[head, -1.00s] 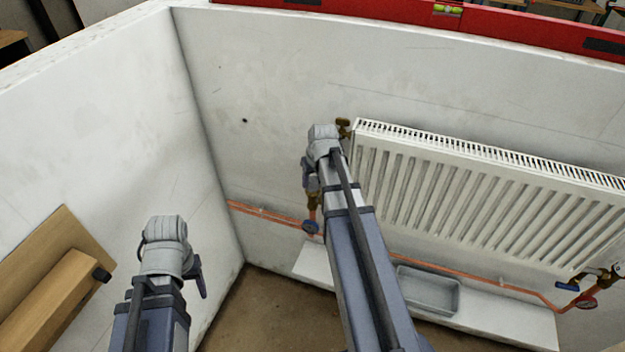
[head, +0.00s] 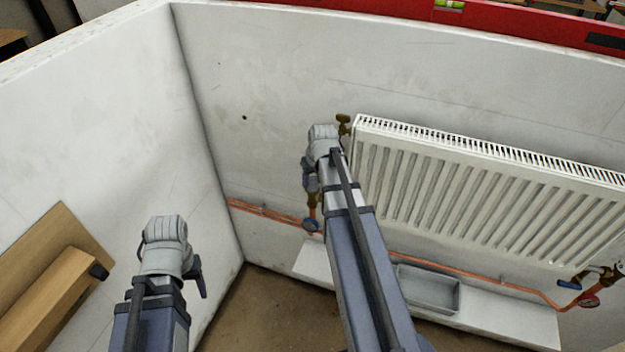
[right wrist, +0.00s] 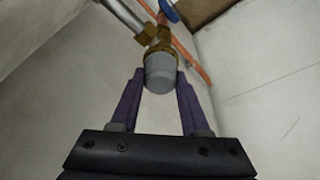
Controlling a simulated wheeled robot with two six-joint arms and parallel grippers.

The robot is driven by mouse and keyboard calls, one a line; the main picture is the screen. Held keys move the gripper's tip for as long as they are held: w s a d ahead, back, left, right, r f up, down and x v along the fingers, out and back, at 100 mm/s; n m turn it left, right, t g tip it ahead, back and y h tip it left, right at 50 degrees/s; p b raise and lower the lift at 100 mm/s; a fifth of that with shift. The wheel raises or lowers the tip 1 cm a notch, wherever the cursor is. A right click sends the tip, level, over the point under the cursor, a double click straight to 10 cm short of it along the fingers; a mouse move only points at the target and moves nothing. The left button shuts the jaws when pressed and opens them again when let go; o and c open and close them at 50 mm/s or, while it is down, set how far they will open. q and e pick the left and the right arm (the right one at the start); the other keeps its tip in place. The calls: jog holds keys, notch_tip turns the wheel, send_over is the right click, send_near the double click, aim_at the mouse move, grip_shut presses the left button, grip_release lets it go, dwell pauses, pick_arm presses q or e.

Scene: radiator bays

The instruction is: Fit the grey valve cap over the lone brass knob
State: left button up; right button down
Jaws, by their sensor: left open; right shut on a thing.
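The grey valve cap (right wrist: 160,68) is between the fingers of my right gripper (right wrist: 158,80) in the right wrist view. The gripper is shut on it. The brass knob's fitting (right wrist: 157,44) shows directly beyond the cap, and the cap's far end meets or overlaps it. The cap hides the knob's end, so I cannot tell how deep it sits. In the head view my right gripper (head: 310,176) is at the radiator's left side, just above the lower valve, with the cap hidden. My left gripper (head: 197,275) is open and empty, low at the left.
A white radiator (head: 480,195) hangs on the wall right of my right arm. A brass valve (head: 344,124) is at its top left corner. Copper pipe (head: 265,213) runs below. A grey tray (head: 428,290) sits on the ledge. A wooden shelf (head: 50,285) is at far left.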

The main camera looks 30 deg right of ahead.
jog(key=shift+f, duration=0.2)
grip_release()
dwell(0.6)
jog(key=shift+r+p, duration=2.4)
jog(key=shift+r, duration=0.05)
jog(key=s+a+n+g, duration=0.1)
jog(key=s+a, duration=0.4)
jog(key=a, duration=0.5)
jog(key=s+a+n+g, duration=0.1)
jog(key=s+a+n, duration=0.1)
jog(key=s+a, duration=0.4)
jog(key=s+a+n+g+h, duration=0.1)
jog(key=s+a, duration=0.4)
jog(key=a, duration=0.9)
jog(key=shift+s+a+f+n+g, duration=0.25)
jog(key=shift+f+n+g, duration=0.2)
jog(key=shift+n, duration=0.15)
